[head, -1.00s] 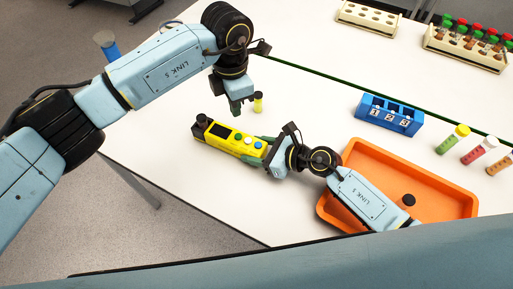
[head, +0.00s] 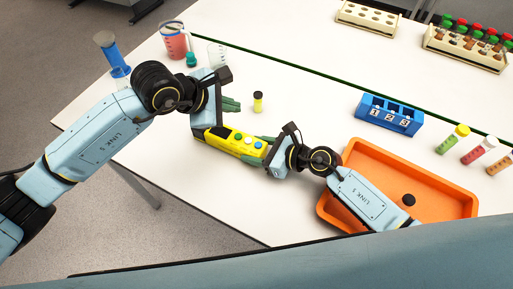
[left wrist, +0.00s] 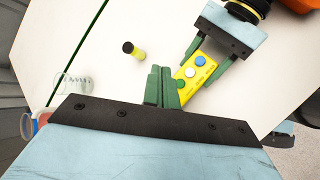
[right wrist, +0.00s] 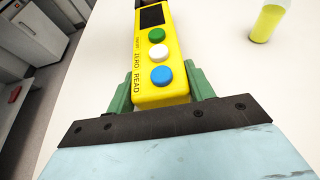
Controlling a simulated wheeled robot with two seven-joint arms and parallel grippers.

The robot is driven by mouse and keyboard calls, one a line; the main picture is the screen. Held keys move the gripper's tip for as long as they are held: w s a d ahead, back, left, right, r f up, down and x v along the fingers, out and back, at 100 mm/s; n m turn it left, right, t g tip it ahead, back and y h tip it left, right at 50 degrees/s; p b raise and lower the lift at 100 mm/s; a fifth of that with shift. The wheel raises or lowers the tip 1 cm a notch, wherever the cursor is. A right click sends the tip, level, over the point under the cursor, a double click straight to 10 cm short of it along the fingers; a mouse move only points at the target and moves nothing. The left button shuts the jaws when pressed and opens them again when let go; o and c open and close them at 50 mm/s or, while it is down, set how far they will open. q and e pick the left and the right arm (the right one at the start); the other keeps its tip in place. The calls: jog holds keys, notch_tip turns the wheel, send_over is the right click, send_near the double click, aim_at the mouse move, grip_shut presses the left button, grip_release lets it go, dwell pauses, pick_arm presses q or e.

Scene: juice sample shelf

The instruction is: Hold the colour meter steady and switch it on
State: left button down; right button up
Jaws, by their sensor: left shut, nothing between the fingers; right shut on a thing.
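A small yellow vial with a dark cap (head: 258,103) stands close to the left fingers. A red-filled beaker (head: 174,42), a blue cylinder (head: 112,58) and a clear beaker (head: 216,55) stand at the back left. A blue numbered rack (head: 390,113) and an orange tray (head: 440,188) are right.

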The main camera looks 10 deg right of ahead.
aim_at(234, 139)
pick_arm(q)
jog(key=shift+f, duration=4.3)
jog(key=shift+f, duration=0.45)
jog(key=shift+a+r, duration=0.1)
jog(key=shift+r, duration=0.35)
notch_tip(234, 139, up, 6)
